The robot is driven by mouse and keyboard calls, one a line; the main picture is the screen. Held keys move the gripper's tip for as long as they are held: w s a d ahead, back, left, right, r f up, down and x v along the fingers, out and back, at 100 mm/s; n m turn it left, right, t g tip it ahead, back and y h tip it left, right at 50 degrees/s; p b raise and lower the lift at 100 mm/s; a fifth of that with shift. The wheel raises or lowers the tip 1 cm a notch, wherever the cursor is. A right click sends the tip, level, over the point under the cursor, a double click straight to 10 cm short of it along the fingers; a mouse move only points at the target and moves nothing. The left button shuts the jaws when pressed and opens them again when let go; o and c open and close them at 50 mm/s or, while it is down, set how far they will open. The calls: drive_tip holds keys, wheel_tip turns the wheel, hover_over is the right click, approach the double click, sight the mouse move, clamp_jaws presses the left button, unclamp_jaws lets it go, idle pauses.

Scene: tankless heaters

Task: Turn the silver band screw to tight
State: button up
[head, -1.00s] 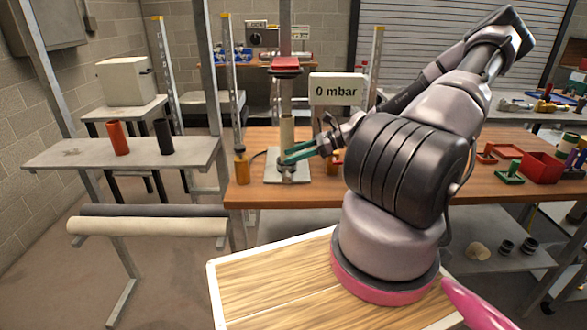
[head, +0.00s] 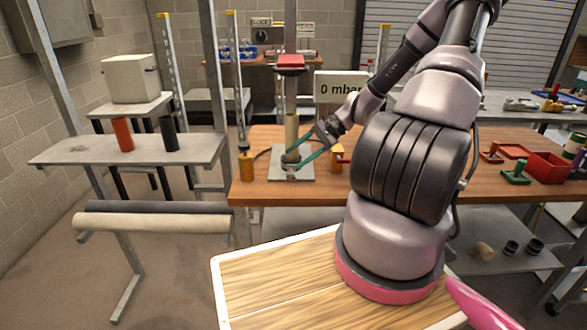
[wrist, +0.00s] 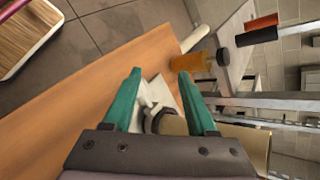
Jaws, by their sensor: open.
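My gripper (head: 291,160) has two green fingers, open and apart, at the foot of an upright tan tube (head: 291,130) on the workbench. The tube stands on a pale metal plate (head: 305,174), with a dark ring (head: 290,157) around its base. In the wrist view, the gripper (wrist: 159,73) has a silver-white fitting (wrist: 154,93) and a dark ring (wrist: 154,118) between its fingers. I cannot tell whether either finger touches them. The silver band screw is too small or hidden to pick out for certain.
A sign reading 0 mbar (head: 338,87) stands behind the tube. A red bin (head: 548,166) sits on the bench's right side. The bench front (head: 350,190) is clear.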

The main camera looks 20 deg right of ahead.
sight(292, 173)
wheel_tip(292, 173, up, 3)
drive_tip(key=d+n+h, duration=0.3)
drive_tip(key=n+h, duration=0.3)
drive_tip(key=n, duration=1.8)
drive_tip(key=shift+g, duration=0.4)
drive_tip(key=x, duration=1)
drive_tip(key=shift+w+a+f, duration=0.25)
drive_tip(key=shift+w, duration=0.15)
clamp_jaws()
